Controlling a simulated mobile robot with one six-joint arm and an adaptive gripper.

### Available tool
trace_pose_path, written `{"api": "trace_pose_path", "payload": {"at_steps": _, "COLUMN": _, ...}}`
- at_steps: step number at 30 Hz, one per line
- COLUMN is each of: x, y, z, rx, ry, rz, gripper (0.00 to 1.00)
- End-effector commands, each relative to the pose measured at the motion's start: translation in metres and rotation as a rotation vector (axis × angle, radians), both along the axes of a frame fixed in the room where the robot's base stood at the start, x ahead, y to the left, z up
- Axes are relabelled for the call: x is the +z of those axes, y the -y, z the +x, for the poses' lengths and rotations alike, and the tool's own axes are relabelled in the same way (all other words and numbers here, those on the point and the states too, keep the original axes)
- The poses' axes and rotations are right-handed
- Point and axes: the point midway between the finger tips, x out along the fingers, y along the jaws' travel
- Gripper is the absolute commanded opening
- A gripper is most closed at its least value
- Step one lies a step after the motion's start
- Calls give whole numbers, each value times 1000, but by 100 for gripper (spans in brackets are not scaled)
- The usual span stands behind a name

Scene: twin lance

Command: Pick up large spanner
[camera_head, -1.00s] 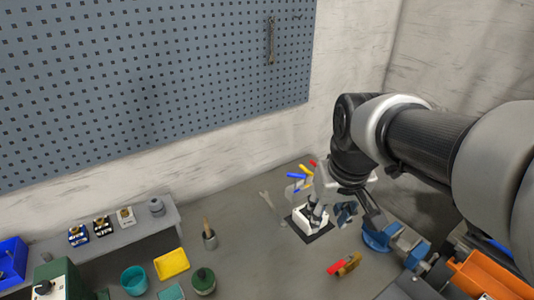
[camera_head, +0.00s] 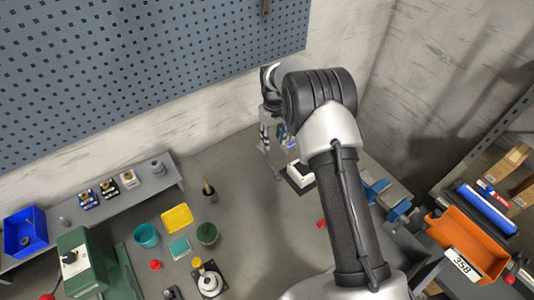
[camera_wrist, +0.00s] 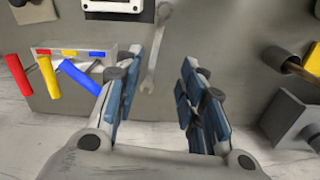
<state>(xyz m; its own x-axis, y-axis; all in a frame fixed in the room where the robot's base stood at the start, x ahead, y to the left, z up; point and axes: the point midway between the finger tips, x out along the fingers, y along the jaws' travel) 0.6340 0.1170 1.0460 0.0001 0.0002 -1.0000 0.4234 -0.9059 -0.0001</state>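A grey metal spanner (camera_wrist: 157,50) lies flat on the bench in the wrist view. In the head view my gripper (camera_head: 270,132) hangs over the back of the bench near the wall. My arm and gripper hide much of that spot there, and the spanner is hard to make out.
Red, yellow and blue handled tools (camera_wrist: 62,75) stand in a rack left of my fingers. A pot with a wooden-handled brush (camera_wrist: 285,62) and a grey block (camera_wrist: 295,120) are to the right. A white and black box (camera_head: 300,175) is close by. An orange bin (camera_head: 470,245) is at right.

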Motion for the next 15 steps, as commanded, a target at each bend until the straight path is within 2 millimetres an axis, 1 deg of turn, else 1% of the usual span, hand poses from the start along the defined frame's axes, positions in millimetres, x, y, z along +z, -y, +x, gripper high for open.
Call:
{"api": "trace_pose_path", "payload": {"at_steps": 1, "x": -11, "y": 0, "z": -1, "rx": 0, "ry": -3, "rz": 0, "gripper": 37}}
{"api": "trace_pose_path", "payload": {"at_steps": 9, "x": -71, "y": 0, "z": -1, "rx": 0, "ry": -3, "rz": 0, "gripper": 37}}
{"api": "trace_pose_path", "payload": {"at_steps": 12, "x": -90, "y": 0, "z": -1, "rx": 0, "ry": -3, "rz": 0, "gripper": 37}}
{"api": "trace_pose_path", "payload": {"at_steps": 15, "x": -103, "y": 0, "z": 0, "rx": -1, "ry": 0, "rz": 0, "gripper": 37}}
